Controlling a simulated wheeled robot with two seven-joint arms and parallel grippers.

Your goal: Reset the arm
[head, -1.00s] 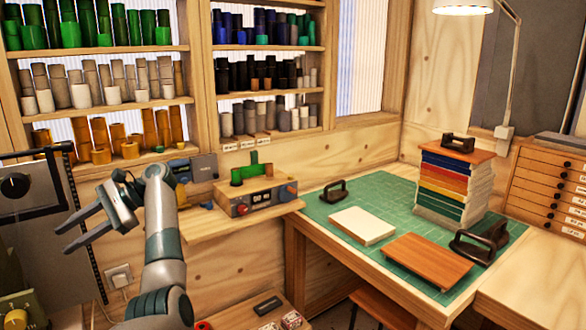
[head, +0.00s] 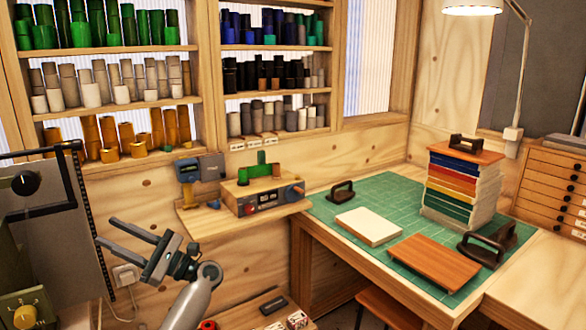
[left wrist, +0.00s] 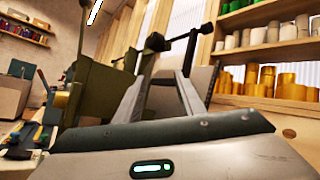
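My left gripper (head: 117,237) is in the lower left of the head view, with its two fingers spread apart and nothing between them. It is in front of the wooden wall, below and left of the small shelf and near the grey machine panel. In the left wrist view, the two fingers (left wrist: 160,95) also stand apart and empty, in front of a dark olive machine. My right gripper is not in the head view.
The grey panel (head: 50,225) with a dark handle stands close to the left gripper. A small shelf (head: 232,217) holds a wooden device. The green cutting mat (head: 375,195) carries a book stack and boards. Shelves of foil rolls (head: 100,85) line the wall.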

